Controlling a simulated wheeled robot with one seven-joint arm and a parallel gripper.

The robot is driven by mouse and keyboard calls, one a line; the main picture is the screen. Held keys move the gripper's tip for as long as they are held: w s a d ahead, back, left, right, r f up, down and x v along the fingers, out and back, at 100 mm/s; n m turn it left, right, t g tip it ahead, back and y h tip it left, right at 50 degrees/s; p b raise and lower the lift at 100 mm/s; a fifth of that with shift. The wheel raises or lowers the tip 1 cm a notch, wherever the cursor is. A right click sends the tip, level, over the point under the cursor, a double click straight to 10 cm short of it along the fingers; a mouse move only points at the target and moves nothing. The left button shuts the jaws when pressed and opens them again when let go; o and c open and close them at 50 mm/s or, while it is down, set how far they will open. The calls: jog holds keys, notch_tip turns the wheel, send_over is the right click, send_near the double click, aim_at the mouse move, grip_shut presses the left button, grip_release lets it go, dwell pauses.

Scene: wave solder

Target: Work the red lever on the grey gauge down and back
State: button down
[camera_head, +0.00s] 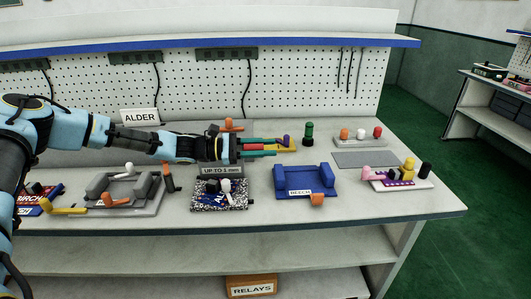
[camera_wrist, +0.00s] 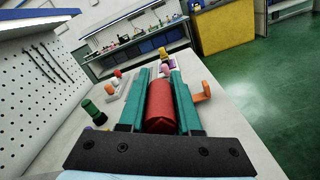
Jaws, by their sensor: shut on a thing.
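My gripper (camera_head: 264,148) is over the middle of the bench in the head view, its teal fingers pointing right. In the wrist view, my gripper (camera_wrist: 159,75) is shut on a red lever (camera_wrist: 160,108), which lies lengthwise between the two fingers. A little red (camera_head: 252,140) shows beside the fingers in the head view. A grey block labelled "UP-TO 1 mm" (camera_head: 222,170) is just below my gripper in the picture. I cannot tell whether it is the gauge, and the lever's joint is hidden.
A yellow fixture (camera_head: 283,145) and a green knob (camera_head: 308,133) are close to the fingers. A blue cradle labelled "BEECH" (camera_head: 290,180) and a speckled plate (camera_head: 236,203) stand in front. A grey fixture (camera_head: 148,205) is at left. A bare grey mat (camera_head: 365,159) lies at right.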

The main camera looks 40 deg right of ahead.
jog(key=shift+w+d+r, duration=0.15)
jog(key=shift+w+r, duration=0.1)
jog(key=shift+r, duration=0.15)
jog(key=c, duration=0.6)
grip_release()
jog(key=b+v, duration=0.4)
jog(key=v, duration=0.6)
jog(key=shift+w+a, duration=0.25)
